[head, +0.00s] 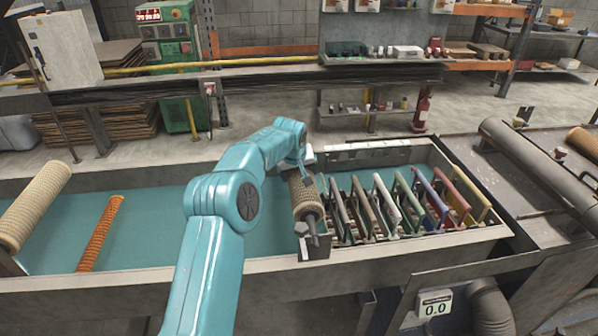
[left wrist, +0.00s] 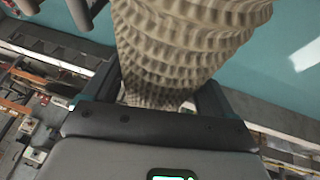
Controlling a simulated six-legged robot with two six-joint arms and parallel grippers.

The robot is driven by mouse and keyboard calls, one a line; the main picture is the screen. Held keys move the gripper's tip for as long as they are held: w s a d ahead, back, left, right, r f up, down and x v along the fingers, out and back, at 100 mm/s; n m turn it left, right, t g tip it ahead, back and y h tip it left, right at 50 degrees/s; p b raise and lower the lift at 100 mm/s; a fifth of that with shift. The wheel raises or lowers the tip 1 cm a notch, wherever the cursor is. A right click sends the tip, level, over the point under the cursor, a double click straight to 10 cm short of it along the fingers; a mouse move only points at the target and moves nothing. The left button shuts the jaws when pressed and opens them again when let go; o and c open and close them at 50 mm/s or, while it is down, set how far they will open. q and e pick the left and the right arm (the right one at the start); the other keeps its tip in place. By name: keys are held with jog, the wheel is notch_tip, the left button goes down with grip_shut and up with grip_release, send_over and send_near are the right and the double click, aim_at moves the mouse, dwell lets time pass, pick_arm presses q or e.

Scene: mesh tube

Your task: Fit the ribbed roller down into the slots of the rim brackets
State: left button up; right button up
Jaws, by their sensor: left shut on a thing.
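The beige ribbed roller (head: 304,196) is over the tank, running from far rim to near rim. My left gripper (head: 297,172), largely hidden by its own teal arm, is shut on it. In the left wrist view the ribbed roller (left wrist: 190,45) fills the space between the two dark fingers of my left gripper (left wrist: 160,100). The near rim bracket (head: 314,246) is a grey block on the front rim; the roller's near shaft end is right at its top. I cannot tell whether the shaft is inside the slot. The far bracket is largely hidden. My right gripper is not in view.
A row of coloured frames (head: 398,207) stands in the tank close to the roller's right. An orange ribbed roller (head: 101,232) and a large beige one (head: 34,205) lie at the left. The teal tank floor (head: 150,220) between them and my arm is clear.

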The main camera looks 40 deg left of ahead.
pick_arm(q)
jog(key=o, duration=1.4)
jog(key=shift+r, duration=0.15)
jog(key=shift+o, duration=0.5)
jog(key=shift+s, duration=0.1)
jog(key=b+v, duration=0.2)
jog(key=v, duration=1.4)
jog(key=shift+r, duration=0.15)
